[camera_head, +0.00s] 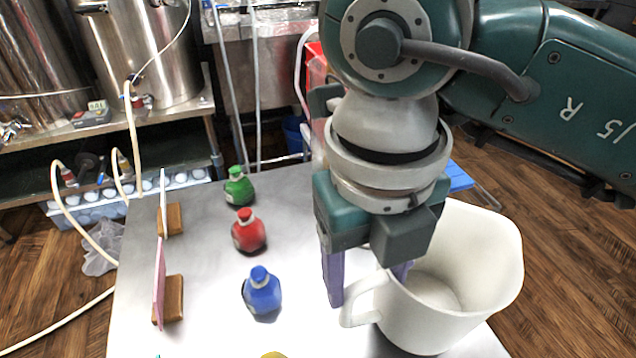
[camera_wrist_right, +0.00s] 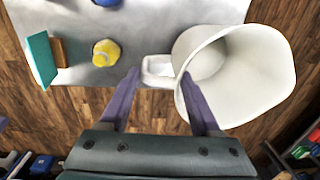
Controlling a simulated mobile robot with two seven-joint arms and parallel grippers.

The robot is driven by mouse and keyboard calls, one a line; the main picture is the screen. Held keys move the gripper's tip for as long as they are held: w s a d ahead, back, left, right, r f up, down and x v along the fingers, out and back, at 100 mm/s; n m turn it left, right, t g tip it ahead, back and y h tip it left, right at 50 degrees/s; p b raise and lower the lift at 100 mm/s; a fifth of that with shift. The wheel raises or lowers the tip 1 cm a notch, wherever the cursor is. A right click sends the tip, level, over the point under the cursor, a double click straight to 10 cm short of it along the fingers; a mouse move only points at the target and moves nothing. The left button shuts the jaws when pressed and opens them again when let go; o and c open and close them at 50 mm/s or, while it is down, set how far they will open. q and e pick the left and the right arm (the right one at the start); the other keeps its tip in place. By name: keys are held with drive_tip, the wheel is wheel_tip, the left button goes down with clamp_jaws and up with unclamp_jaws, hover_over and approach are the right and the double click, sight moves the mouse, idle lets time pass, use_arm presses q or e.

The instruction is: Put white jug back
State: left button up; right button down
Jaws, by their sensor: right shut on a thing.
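The white jug (camera_head: 468,262) is at the right edge of the metal table, its open mouth facing up and its handle toward the left. It also shows in the right wrist view (camera_wrist_right: 258,72), at upper right. My right gripper (camera_head: 368,288) points down over the handle side, its purple fingers on either side of the handle, shut on the jug. In the right wrist view the fingers (camera_wrist_right: 160,76) straddle the handle, the right one against the jug's wall. I cannot tell whether the jug's base touches the table. My left gripper is not in view.
Green (camera_head: 239,187), red (camera_head: 248,231) and blue (camera_head: 261,292) bottles stand in a row on the table (camera_head: 215,320). A yellow bottle (camera_wrist_right: 106,52) stands nearer. Upright cards in wooden holders (camera_head: 174,300) line the left side. Steel tanks (camera_head: 140,50) stand behind.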

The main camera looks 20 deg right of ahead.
drive_tip(key=shift+f+b, duration=0.3)
drive_tip(key=shift+f, duration=1.6)
